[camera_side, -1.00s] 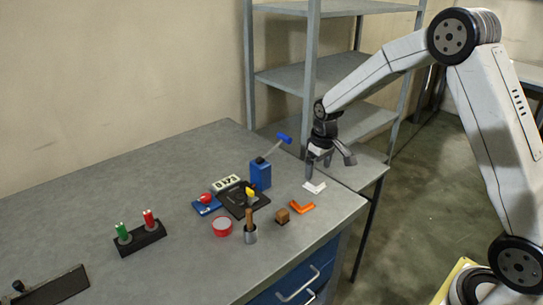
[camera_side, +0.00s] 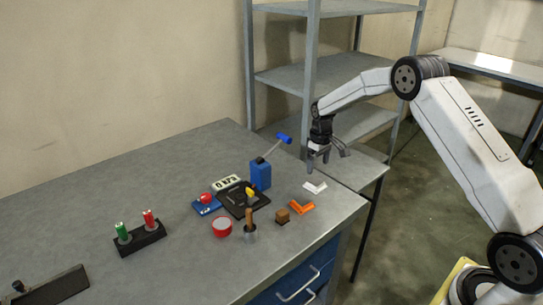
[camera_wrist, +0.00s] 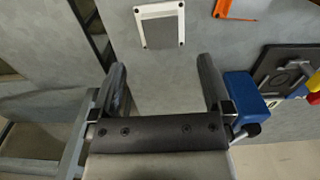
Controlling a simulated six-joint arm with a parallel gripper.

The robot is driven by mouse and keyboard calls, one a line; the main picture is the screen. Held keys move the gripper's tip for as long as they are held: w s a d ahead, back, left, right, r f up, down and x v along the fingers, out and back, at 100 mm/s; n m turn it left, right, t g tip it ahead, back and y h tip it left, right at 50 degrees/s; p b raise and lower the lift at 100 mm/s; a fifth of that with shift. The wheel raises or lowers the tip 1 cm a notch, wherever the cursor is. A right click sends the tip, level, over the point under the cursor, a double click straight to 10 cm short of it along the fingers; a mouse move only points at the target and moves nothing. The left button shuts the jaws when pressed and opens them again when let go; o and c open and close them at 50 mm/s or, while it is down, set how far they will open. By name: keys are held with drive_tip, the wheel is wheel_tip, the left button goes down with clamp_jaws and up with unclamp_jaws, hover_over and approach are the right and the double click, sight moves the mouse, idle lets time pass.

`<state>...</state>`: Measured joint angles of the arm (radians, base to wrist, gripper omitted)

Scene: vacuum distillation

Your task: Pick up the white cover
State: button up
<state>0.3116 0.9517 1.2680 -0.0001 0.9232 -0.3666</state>
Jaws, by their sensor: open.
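The white cover (camera_side: 315,187) lies on the grey bench near its right edge, looking like a flat white angled piece in the side view. In the wrist view a white frame-like piece (camera_wrist: 142,30) with dark corner dots and a grey middle lies at the top, beyond my fingertips. My gripper (camera_side: 318,163) hangs above the bench's right end, beyond the cover and apart from it. Its two fingers also show in the wrist view (camera_wrist: 163,65), spread wide with only bare bench surface between them.
A blue box (camera_side: 261,174) with a blue-headed tool stands left of my gripper. An orange angled piece (camera_side: 301,208) and a brown block (camera_side: 282,216) lie in front of the cover. A metal shelf (camera_side: 312,70) rises behind.

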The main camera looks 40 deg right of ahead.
sight(315, 182)
drive_tip(key=shift+f, duration=0.85)
drive_tip(key=shift+w+f, duration=0.1)
drive_tip(key=shift+f, duration=2.5)
drive_tip(key=shift+r, duration=0.1)
drive_tip(key=c, duration=1.2)
drive_tip(key=shift+c, duration=0.2)
drive_tip(key=shift+r, duration=0.1)
